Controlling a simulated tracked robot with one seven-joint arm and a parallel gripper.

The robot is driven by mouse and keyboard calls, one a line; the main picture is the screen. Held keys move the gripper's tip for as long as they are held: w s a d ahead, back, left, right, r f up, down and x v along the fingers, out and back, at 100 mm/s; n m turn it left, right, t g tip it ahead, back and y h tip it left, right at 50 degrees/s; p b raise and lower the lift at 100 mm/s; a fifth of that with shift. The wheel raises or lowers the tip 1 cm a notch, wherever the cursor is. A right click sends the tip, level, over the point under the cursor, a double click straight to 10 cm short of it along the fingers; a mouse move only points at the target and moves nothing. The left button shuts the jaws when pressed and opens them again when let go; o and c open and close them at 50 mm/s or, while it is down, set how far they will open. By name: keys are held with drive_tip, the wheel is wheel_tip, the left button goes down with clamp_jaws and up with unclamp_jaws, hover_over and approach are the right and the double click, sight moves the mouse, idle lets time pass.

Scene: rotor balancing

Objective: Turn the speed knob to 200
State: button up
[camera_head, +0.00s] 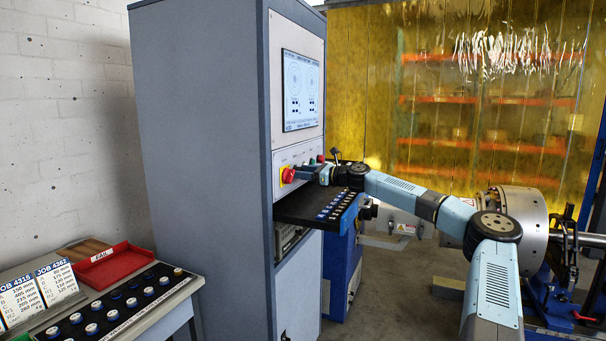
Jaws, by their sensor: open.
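The grey control cabinet (200,130) carries a light control panel (283,158) below its screen. A red switch on a yellow plate (287,175) sits at the panel's left, with small green and red buttons (316,160) to the right. My gripper (303,173) is at the panel, just right of the red switch, and is open. The speed knob cannot be made out; my gripper and wrist cover part of the panel. Contact with the panel cannot be told, and no dial figures are readable.
A black shelf with keys (318,210) juts out below my gripper. The lit screen (300,90) is above. A bench with a weight tray (110,308), red FAIL tray (103,264) and job cards (55,281) stands left. A large metal rotor (522,228) is at right, behind my arm.

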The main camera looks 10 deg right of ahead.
drive_tip(key=shift+w+a, duration=0.1)
drive_tip(key=shift+a, duration=0.05)
drive_tip(key=c, duration=1)
drive_tip(key=shift+c, duration=0.2)
drive_tip(key=shift+n, duration=0.4)
drive_tip(key=n, duration=2.2)
drive_tip(key=shift+a+f+n, duration=0.1)
drive_tip(key=shift+f+n, duration=0.15)
drive_tip(key=shift+n, duration=0.15)
